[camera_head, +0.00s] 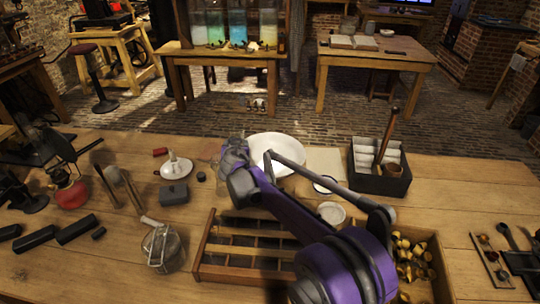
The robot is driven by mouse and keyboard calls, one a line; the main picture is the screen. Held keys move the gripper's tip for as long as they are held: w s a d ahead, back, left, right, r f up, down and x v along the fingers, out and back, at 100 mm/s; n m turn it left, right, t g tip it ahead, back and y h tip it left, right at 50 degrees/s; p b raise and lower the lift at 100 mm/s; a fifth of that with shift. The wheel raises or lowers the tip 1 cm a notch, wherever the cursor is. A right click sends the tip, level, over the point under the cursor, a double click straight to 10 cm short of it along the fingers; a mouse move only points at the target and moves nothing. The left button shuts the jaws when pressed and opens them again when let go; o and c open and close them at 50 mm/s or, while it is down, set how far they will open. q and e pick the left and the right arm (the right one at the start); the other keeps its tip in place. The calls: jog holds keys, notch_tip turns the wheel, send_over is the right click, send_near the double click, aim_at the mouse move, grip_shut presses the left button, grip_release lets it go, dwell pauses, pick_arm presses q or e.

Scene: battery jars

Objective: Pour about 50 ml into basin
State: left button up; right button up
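A wide white basin (288,143) stands at the far middle of the table, partly hidden by my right arm. My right gripper (233,156) is at the end of the purple arm, at the basin's left edge. Its fingers are seen from behind, so I cannot tell whether they are open or shut. Something pale and glassy (217,165) shows just left of it, too unclear to name or to tell if it is held. A clear glass jar with a metal wire (163,248) stands at front left. My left gripper is out of view.
A wooden divided tray (205,245) lies front centre, under my arm. A bin of brass pieces (415,262) is to its right. Free wood lies at right.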

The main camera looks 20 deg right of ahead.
jog(key=f+b, duration=0.1)
jog(key=d+f+m+y+b, duration=0.1)
jog(key=b, duration=0.1)
jog(key=f+m+b, duration=0.1)
jog(key=b, duration=0.1)
jog(key=shift+d, duration=0.4)
jog(key=shift+d+r+m+y+b, duration=0.4)
jog(key=shift+r+y+b, duration=0.1)
jog(key=shift+y+b, duration=0.15)
jog(key=shift+d+f, duration=0.1)
jog(key=shift+d, duration=0.05)
jog(key=m+y+p, duration=0.1)
jog(key=m+p, duration=0.1)
jog(key=d+m+y+p, duration=0.1)
jog(key=y+p, duration=0.1)
jog(key=shift+d+m+y, duration=0.1)
jog(key=shift+m+y, duration=0.15)
jog(key=shift+m, duration=0.15)
jog(key=shift+m, duration=0.3)
jog(key=shift+d+f+m+y, duration=0.15)
jog(key=shift+f+m+y, duration=0.2)
jog(key=shift+m+y, duration=0.25)
dwell(0.3)
